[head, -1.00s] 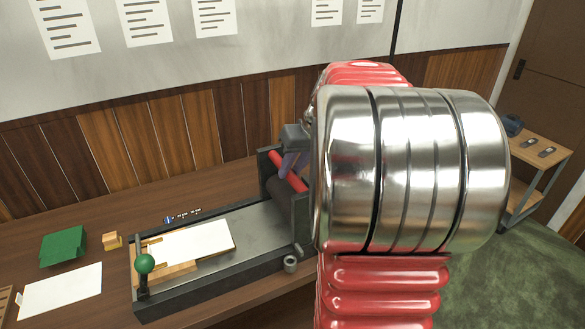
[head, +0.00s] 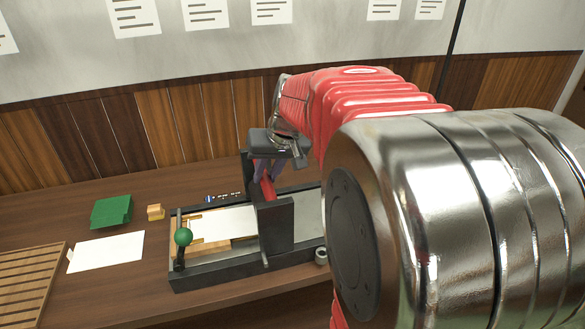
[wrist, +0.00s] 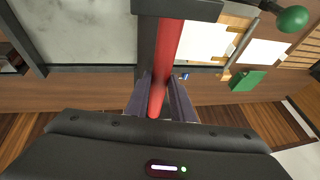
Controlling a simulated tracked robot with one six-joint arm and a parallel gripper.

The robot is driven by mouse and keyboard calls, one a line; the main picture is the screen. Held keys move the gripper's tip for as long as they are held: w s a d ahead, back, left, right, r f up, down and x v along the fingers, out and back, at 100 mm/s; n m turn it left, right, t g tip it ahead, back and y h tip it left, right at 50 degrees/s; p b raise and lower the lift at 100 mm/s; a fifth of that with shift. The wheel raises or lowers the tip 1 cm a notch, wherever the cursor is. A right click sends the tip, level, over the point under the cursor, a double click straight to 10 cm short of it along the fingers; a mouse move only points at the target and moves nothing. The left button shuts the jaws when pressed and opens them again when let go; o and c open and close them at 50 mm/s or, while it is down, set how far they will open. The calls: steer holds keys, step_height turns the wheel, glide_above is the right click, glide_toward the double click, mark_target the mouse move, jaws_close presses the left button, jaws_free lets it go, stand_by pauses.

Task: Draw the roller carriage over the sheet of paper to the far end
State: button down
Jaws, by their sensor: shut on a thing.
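The roller carriage (head: 272,228) is a dark grey frame with a red handle bar (head: 268,188); it sits across the rails of the press bed (head: 215,268). The white sheet of paper (head: 220,224) lies on the bed to its left, and the carriage hides the sheet's right edge. My gripper (head: 267,170) is shut on the red bar from above. The wrist view shows the bar (wrist: 166,55) between the purple fingers of my gripper (wrist: 158,92), with the paper (wrist: 200,42) beside the carriage. The roller itself is hidden.
A green knob (head: 183,237) on a lever stands at the bed's left end. Left on the table are a loose white sheet (head: 106,252), a green box (head: 111,211), a small wooden block (head: 155,212) and a slatted wooden tray (head: 28,272). My arm blocks the right side.

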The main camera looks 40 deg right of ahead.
steer(key=w+a, duration=0.3)
steer(key=a, duration=0.7)
steer(key=shift+w, duration=0.3)
steer(key=shift+a, duration=0.15)
steer(key=c, duration=1.9)
jaws_free()
steer(key=o, duration=0.3)
steer(key=shift+o, duration=0.3)
steer(key=v, duration=1.3)
steer(key=shift+r, duration=0.3)
